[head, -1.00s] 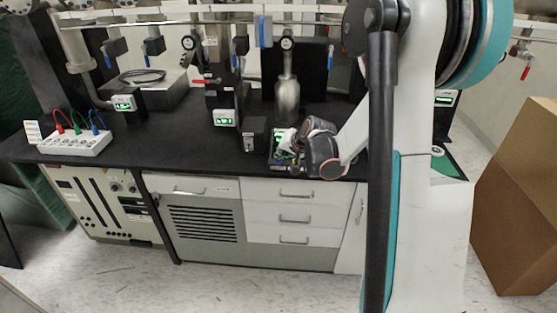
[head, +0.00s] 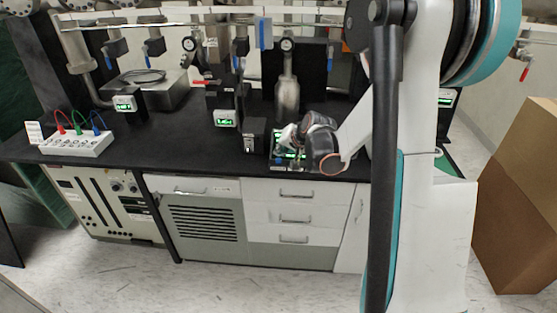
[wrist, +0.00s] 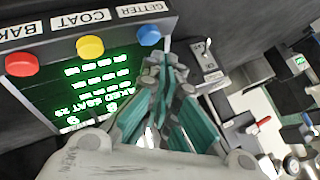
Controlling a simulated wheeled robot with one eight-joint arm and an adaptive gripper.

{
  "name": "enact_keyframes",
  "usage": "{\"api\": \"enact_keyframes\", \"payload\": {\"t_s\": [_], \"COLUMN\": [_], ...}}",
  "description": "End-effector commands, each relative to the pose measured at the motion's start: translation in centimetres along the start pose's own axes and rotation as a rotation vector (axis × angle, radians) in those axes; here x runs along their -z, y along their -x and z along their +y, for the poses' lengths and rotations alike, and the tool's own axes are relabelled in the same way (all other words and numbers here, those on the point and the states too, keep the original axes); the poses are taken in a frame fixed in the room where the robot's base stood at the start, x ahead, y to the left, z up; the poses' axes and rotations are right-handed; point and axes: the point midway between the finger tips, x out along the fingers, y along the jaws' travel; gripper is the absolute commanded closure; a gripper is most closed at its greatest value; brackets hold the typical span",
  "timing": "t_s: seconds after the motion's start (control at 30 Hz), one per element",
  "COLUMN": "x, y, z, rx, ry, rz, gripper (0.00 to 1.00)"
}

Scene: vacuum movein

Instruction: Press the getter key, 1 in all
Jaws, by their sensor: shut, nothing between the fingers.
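The getter key is a round blue button (wrist: 149,35) at one end of a row on a dark control panel (wrist: 150,13), under the label GETTER. A yellow key (wrist: 90,46) marked COAT and a red key (wrist: 22,64) beside the label BAK... share the row. The green lit display (wrist: 85,88) is partly covered by my gripper. My gripper (wrist: 165,64) is shut and empty, its tips close to the blue key in the wrist view; a gap or contact cannot be told. In the head view my gripper (head: 287,133) is over the panel near the bench's front edge.
A dark box with a toggle switch (wrist: 207,57) stands beside the panel. On the black bench (head: 185,140) are a metal cylinder (head: 287,95), small green displays, and a white box with coloured leads (head: 77,145). A cardboard box (head: 520,200) stands at right.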

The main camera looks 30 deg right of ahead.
Motion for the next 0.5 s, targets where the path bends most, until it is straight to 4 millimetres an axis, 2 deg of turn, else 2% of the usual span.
{"api": "enact_keyframes", "payload": {"t_s": [0.5], "x": [2.3], "y": [3.2], "z": [-2.3], "rx": [0.0], "ry": [0.0], "rz": [0.0], "gripper": [1.0]}}
